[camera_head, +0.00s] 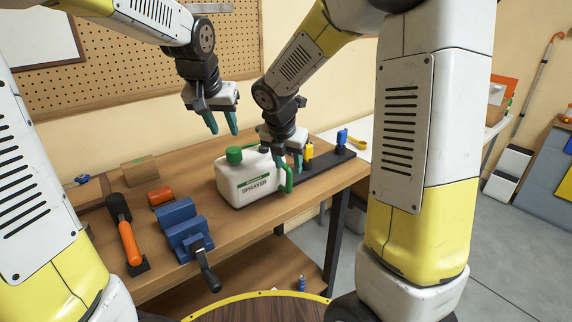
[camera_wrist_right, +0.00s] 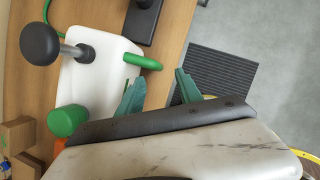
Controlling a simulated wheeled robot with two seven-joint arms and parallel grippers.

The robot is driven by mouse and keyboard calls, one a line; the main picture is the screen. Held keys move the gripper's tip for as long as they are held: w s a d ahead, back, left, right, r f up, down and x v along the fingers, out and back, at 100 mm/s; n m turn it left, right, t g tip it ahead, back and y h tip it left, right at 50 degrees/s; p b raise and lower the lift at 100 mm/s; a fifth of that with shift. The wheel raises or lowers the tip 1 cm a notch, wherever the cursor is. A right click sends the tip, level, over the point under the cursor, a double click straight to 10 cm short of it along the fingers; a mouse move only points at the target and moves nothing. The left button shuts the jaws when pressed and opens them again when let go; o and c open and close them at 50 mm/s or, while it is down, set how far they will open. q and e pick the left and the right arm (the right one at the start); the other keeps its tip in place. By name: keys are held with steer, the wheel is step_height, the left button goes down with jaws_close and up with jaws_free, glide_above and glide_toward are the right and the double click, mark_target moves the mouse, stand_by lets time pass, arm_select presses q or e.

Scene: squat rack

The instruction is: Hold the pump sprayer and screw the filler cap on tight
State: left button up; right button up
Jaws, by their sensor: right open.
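The white pump sprayer (camera_head: 245,188) stands upright on the wooden bench, its label facing me. Its green filler cap (camera_head: 234,155) sits at the top left; how tight it is cannot be told. In the right wrist view the sprayer (camera_wrist_right: 95,85) shows its dark pump knob (camera_wrist_right: 40,44), the green cap (camera_wrist_right: 67,120) and a green handle (camera_wrist_right: 142,62). My right gripper (camera_head: 290,164) is open beside the sprayer's right end, near the handle; the wrist view shows its fingers (camera_wrist_right: 160,85) apart and empty. My left gripper (camera_head: 222,124) is open and empty above the cap.
A blue vise (camera_head: 185,228) and an orange-handled hammer (camera_head: 128,240) lie left of the sprayer. An orange block (camera_head: 160,196) and a cardboard box (camera_head: 139,171) are behind them. A dark rack (camera_head: 318,163) with yellow and blue tools stands to the right. A pegboard wall is behind.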

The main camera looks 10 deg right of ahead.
mark_target(288, 175)
steer(key=shift+w+a+f+n, duration=0.2)
steer(key=shift+w+f+n, duration=0.3)
steer(key=shift+f, duration=0.15)
steer(key=x, duration=0.7)
steer(key=shift+f, duration=0.1)
jaws_close()
stand_by(0.7)
stand_by(0.4)
stand_by(0.5)
stand_by(0.3)
stand_by(1.8)
